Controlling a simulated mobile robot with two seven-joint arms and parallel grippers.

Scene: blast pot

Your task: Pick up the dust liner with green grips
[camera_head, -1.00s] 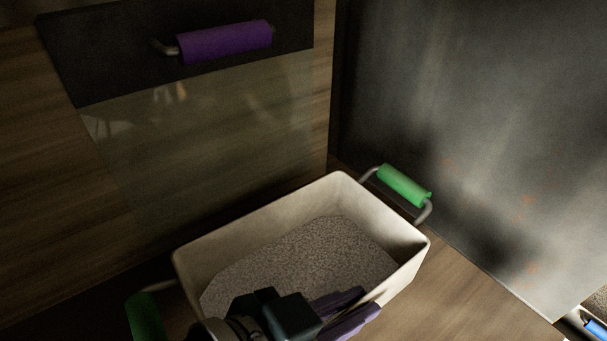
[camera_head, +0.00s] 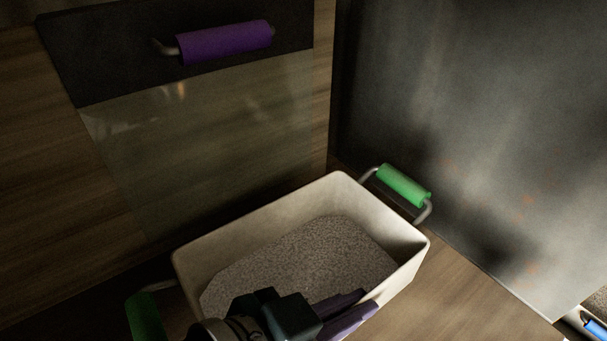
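The dust liner (camera_head: 266,236) is a cream, rectangular open bin partly filled with grey grainy dust (camera_head: 300,265). It stands in the lower middle of the head view. One green grip (camera_head: 404,185) is on its right end, and another green grip (camera_head: 146,317) is on its left end, cut by the bottom edge. My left gripper (camera_head: 352,310) shows as a dark body with purple fingers in front of the liner's near side, overlapping its rim in the picture. I cannot tell whether its fingers are apart or touch the liner. My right gripper is not in view.
A dark panel with a purple handle (camera_head: 225,42) and a glassy lower part (camera_head: 215,140) stands behind the liner on the left. A large dark metal wall (camera_head: 480,130) stands close on the right. A blue-gripped thing (camera_head: 597,328) shows at the bottom right corner. Bare wooden surface (camera_head: 455,290) lies right of the liner.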

